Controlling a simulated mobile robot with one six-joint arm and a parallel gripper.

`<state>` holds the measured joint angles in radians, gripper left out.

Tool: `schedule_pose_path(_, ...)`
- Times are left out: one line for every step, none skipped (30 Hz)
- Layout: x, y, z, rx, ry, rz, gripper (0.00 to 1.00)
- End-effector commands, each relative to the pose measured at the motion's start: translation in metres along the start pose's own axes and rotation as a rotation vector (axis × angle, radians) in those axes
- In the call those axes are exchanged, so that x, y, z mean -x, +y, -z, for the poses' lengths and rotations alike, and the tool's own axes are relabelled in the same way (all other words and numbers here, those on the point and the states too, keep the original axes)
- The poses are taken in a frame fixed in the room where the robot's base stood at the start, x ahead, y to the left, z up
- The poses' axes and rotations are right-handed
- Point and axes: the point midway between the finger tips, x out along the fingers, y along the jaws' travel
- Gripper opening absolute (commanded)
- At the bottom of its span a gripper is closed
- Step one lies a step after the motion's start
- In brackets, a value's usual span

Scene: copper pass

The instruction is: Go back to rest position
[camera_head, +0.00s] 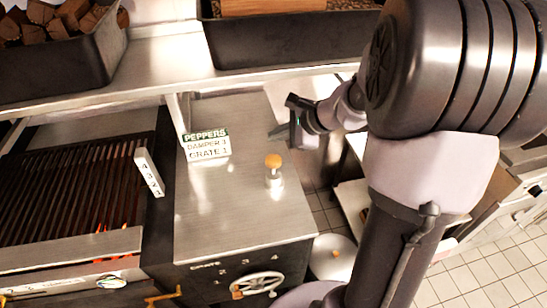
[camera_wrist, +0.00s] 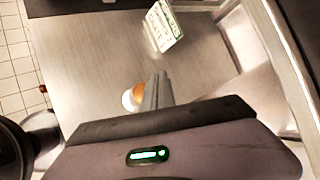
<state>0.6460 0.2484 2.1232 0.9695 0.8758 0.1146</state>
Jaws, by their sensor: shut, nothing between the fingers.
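My gripper (camera_head: 278,131) is at the right side of the steel counter (camera_head: 240,225) in the head view, raised above its edge. In the wrist view my gripper (camera_wrist: 161,78) shows its fingers together, with nothing between them. The fingertips point over the counter, and a knob with an orange-brown top (camera_head: 273,161) stands on the counter a little below my gripper in the head view. The knob (camera_wrist: 131,98) shows just left of the fingers in the wrist view, partly hidden by them. My arm fills the right of the head view.
A sign reading PEPPERS, DAMPER 3, GRATE 1 (camera_head: 206,145) stands at the counter's back. A grill (camera_head: 75,190) with flames lies left, with a small numbered plate (camera_head: 149,172). A shelf (camera_head: 150,62) with dark bins crosses above. A wheel handle (camera_head: 258,283) is on the front. Tiled floor lies right.

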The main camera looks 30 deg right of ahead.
Motion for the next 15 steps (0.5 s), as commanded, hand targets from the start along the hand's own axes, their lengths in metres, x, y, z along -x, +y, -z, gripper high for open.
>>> schedule_pose_path(0.0,0.0,0.0,0.0,0.0,0.0,0.0)
schedule_pose_path(0.0,0.0,0.0,0.0,0.0,0.0,0.0)
schedule_pose_path(0.0,0.0,0.0,0.0,0.0,0.0,0.0)
schedule_pose_path(0.0,0.0,0.0,0.0,0.0,0.0,0.0)
schedule_pose_path(0.0,0.0,0.0,0.0,0.0,0.0,0.0)
schedule_pose_path(0.0,0.0,0.0,0.0,0.0,0.0,0.0)
schedule_pose_path(0.0,0.0,-0.001,0.002,0.0,0.0,0.0)
schedule_pose_path(0.0,0.001,-0.003,0.011,-0.001,-0.003,0.0)
schedule_pose_path(0.002,0.005,-0.012,0.048,-0.004,-0.012,0.0)
schedule_pose_path(0.003,0.011,-0.024,0.098,-0.008,-0.027,0.0)
schedule_pose_path(0.006,0.021,-0.04,0.168,-0.013,-0.048,0.0)
schedule_pose_path(0.012,0.04,-0.066,0.294,-0.02,-0.084,0.0)
schedule_pose_path(0.018,0.059,-0.086,0.41,-0.024,-0.114,0.0)
schedule_pose_path(0.026,0.081,-0.104,0.538,-0.026,-0.146,0.0)
schedule_pose_path(0.037,0.112,-0.124,0.711,-0.026,-0.185,0.0)
